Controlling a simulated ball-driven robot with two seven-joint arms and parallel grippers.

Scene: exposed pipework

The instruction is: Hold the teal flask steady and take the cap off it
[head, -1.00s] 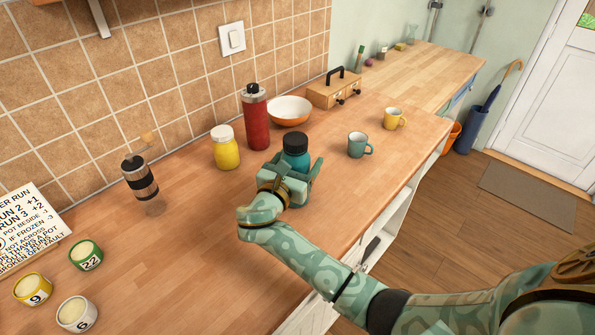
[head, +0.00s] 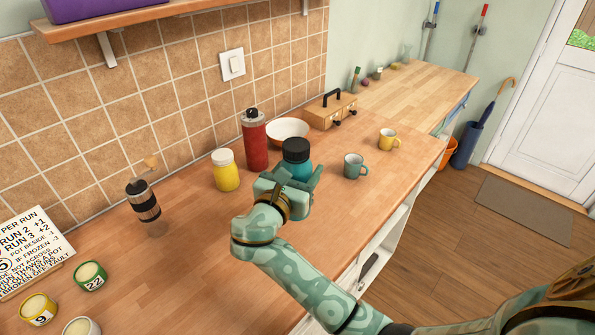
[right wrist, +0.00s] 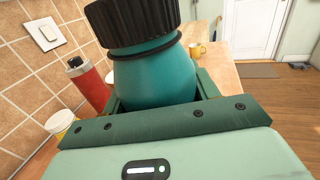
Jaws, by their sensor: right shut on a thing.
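The teal flask (head: 297,170) stands on the wooden counter with its black ribbed cap (head: 296,150) on top. My right gripper (head: 300,183) is shut on the flask's body from the near side. In the right wrist view the flask (right wrist: 155,78) sits between the two fingers, and the black cap (right wrist: 133,20) shows above them, a little tilted in that view. The flask's lower part is hidden by my gripper. My left gripper is in neither view.
A yellow jar (head: 226,173), a red bottle (head: 255,143) and a white-orange bowl (head: 287,131) stand behind the flask. A teal mug (head: 353,166) and a yellow mug (head: 388,139) are to its right. A grinder (head: 143,201) stands left.

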